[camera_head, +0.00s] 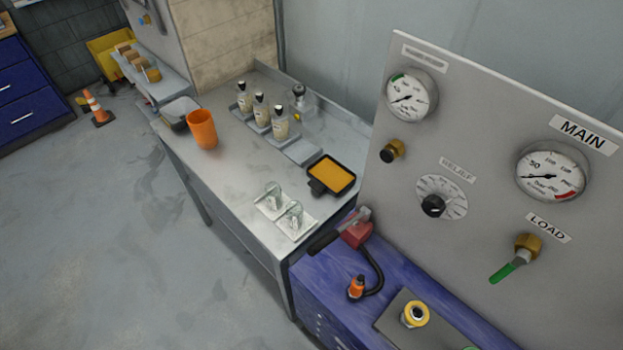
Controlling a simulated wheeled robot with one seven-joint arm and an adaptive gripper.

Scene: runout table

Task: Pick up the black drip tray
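A black tray (317,187) lies on the grey metal table (215,180), near its right side. It is shallow and rectangular, with a flat orange-yellow surface inside its black rim and a black block-like part at its near left corner. I cannot tell whether the orange is a liquid or a solid pad. My gripper is not in view.
Small bottles (280,122) stand behind the tray, and a flat grey plate (302,151) lies close to it. Two clear glass pieces (293,213) stand in front. An orange cup (202,129) stands left. The gauge panel (480,130) rises at right. The table's middle is clear.

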